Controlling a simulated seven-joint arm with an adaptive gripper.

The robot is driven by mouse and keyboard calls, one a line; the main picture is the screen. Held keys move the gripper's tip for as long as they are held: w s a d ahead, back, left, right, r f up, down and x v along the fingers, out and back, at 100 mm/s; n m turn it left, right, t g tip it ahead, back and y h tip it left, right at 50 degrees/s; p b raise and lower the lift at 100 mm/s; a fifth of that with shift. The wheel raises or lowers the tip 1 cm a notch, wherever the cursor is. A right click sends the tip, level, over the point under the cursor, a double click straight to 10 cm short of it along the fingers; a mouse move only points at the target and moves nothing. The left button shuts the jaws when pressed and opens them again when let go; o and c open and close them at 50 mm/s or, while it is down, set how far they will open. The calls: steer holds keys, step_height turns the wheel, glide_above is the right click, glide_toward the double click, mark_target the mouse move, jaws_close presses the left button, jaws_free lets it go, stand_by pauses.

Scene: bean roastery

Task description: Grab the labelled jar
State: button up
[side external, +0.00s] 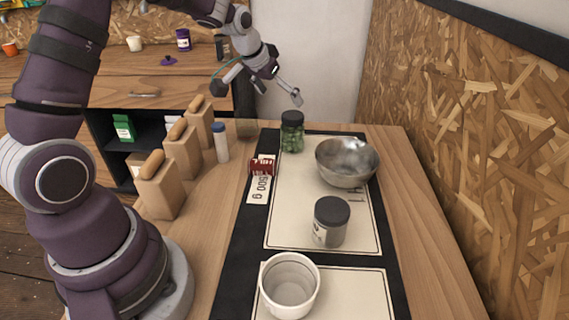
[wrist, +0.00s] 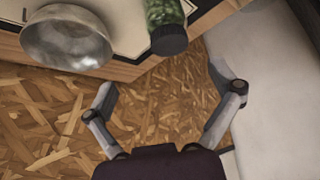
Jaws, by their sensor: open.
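A grey jar with a dark lid and a small label on its side (side external: 329,232) stands upright on the cream mat in the side external view. A clear jar of green contents with a black lid (side external: 292,135) stands at the far end of the mat. It also shows at the top of the wrist view (wrist: 165,20). My gripper (side external: 258,90) is open and empty, raised beyond the table's far end, above and left of the green jar. In the wrist view its fingers (wrist: 162,82) are spread below the green jar's lid. The grey jar is not seen in the wrist view.
A metal bowl (side external: 347,165) stands between the two jars, to their right. A white cup (side external: 289,286) is at the front. A chipboard wall (side external: 490,140) bounds the right.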

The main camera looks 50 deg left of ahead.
mark_target(292, 115)
steer(key=x, duration=0.4)
steer(key=a+x, duration=0.1)
steer(key=x, duration=0.1)
steer(key=shift+w+f, duration=0.1)
steer(key=shift+f, duration=0.15)
steer(key=shift+w+r+x, duration=0.1)
steer(key=shift+w+x, duration=0.05)
steer(key=shift+x, duration=1.25)
steer(key=shift+w+r+x, duration=0.15)
steer(key=shift+w+x, duration=0.05)
steer(key=shift+x, duration=1.2)
steer(key=shift+a, duration=0.15)
steer(key=shift+c, duration=0.2)
steer(key=c, duration=1.3)
